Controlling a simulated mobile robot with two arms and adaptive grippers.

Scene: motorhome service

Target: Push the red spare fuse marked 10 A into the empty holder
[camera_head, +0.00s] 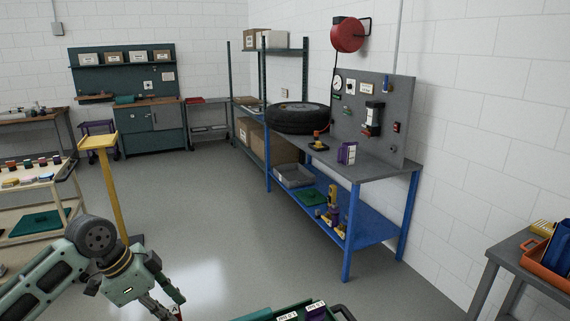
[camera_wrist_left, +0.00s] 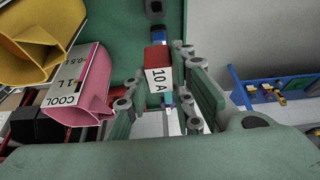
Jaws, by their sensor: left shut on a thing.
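The red fuse (camera_wrist_left: 155,57), with a white label reading 10 A, is in the left wrist view. My left gripper (camera_wrist_left: 162,82) is shut on it, a finger on each side. In the head view my left gripper (camera_head: 166,306) hangs low at the bottom edge, above the grey floor, and the fuse is barely visible there. A small blue part shows just beyond the fuse in the wrist view; I cannot tell whether they touch. I cannot pick out the empty holder for certain in either view. My right gripper is not in view.
In the wrist view a pink container (camera_wrist_left: 92,92) marked COOL 1 L and a yellow container (camera_wrist_left: 40,45) stand left of the fuse. In the head view a blue workbench (camera_head: 372,168) with a grey panel (camera_head: 345,110) stands right of centre. Open floor (camera_head: 220,220) lies between.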

